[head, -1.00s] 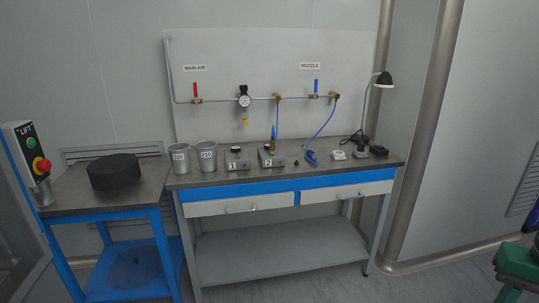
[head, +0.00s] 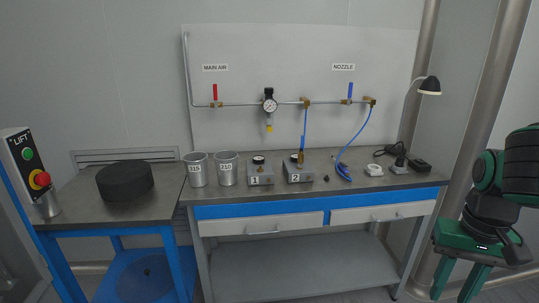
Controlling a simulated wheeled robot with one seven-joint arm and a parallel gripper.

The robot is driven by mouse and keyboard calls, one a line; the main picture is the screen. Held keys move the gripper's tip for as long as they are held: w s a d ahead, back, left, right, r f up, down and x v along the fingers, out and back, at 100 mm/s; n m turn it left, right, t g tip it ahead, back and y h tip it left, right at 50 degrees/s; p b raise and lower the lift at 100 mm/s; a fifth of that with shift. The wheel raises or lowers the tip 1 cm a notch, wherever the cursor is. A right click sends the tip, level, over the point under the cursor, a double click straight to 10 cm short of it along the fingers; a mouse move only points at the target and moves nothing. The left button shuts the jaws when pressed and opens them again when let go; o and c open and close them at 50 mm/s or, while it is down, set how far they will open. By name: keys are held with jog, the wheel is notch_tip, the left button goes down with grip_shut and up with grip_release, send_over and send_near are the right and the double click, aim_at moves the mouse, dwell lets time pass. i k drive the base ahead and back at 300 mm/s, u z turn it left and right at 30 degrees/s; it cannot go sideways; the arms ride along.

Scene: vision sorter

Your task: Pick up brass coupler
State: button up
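A small brass-coloured fitting (head: 300,158) stands at the grey block marked 2 (head: 298,174) on the workbench, below a hanging blue hose. It may be the brass coupler, but it is too small to be sure. A small dark piece (head: 326,178) lies on the bench just right of that block. My green gripper (head: 457,288) is at the lower right, in front of the bench and well apart from these things. Its two fingers point down and are spread with nothing seen between them. Their tips reach the bottom edge of the picture.
Two metal cups (head: 227,172) and a block marked 1 (head: 260,174) stand left of block 2. A coiled blue hose (head: 343,171), a white piece (head: 374,170) and a lamp (head: 429,86) are to the right. The bench's front strip (head: 250,198) is clear.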

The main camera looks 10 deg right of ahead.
aim_at(301, 157)
jog(key=z, duration=0.1)
jog(key=i, duration=1.45)
jog(key=z, duration=0.5)
